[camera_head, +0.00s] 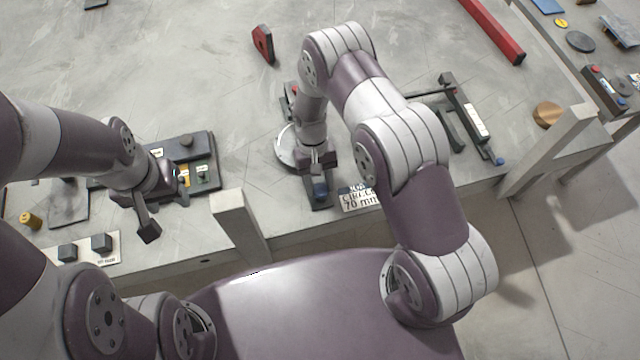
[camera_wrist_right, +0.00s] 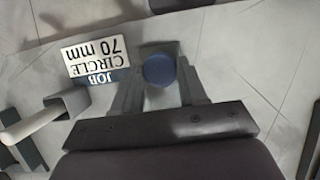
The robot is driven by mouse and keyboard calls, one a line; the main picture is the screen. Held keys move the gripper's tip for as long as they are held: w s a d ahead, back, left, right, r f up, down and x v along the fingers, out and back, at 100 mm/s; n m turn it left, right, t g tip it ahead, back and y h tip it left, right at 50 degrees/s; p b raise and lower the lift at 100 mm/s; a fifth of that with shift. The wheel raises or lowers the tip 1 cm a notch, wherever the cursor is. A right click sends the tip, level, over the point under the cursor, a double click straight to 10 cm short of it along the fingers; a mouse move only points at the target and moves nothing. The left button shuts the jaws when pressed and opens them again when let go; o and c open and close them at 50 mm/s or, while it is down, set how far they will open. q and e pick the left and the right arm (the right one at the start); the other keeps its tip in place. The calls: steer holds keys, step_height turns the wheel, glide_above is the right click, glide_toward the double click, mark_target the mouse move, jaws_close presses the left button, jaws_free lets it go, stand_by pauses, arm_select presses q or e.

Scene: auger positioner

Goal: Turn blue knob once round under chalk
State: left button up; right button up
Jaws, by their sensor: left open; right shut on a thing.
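The blue knob (camera_head: 320,190) sits at the near end of a dark slide on the bench; it also shows in the right wrist view (camera_wrist_right: 158,70). My right gripper (camera_wrist_right: 158,84) is shut on the knob, with one finger on each side of it. In the head view my right gripper (camera_head: 319,178) hides part of the slide. A pale rod in a grey block, possibly the chalk (camera_wrist_right: 30,125), shows at the left of the wrist view. A pale round plate (camera_head: 288,150) is partly hidden behind my right wrist. My left gripper (camera_head: 135,213) is open and empty at the left.
A job card (camera_head: 360,198) reading "CIRCLE 70 mm" lies right of the knob. Dark tray (camera_head: 205,150) and dark blocks (camera_head: 101,243) are at the left. A post (camera_head: 240,225) rises at the front edge.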

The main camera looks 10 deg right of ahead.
steer(key=n+h, duration=0.1)
steer(key=n, duration=0.1)
steer(key=n+b, duration=0.1)
steer(key=n, duration=0.1)
steer(key=shift+a+n+h, duration=0.15)
steer(key=shift+n+h, duration=0.15)
steer(key=shift+h, duration=0.1)
steer(key=shift+t+b, duration=0.3)
steer(key=o, duration=1)
steer(key=shift+o, duration=0.2)
steer(key=shift+s, duration=0.15)
steer(key=shift+r, duration=0.1)
steer(key=p+v, duration=0.4)
steer(key=v, duration=0.8)
steer(key=shift+r, duration=0.3)
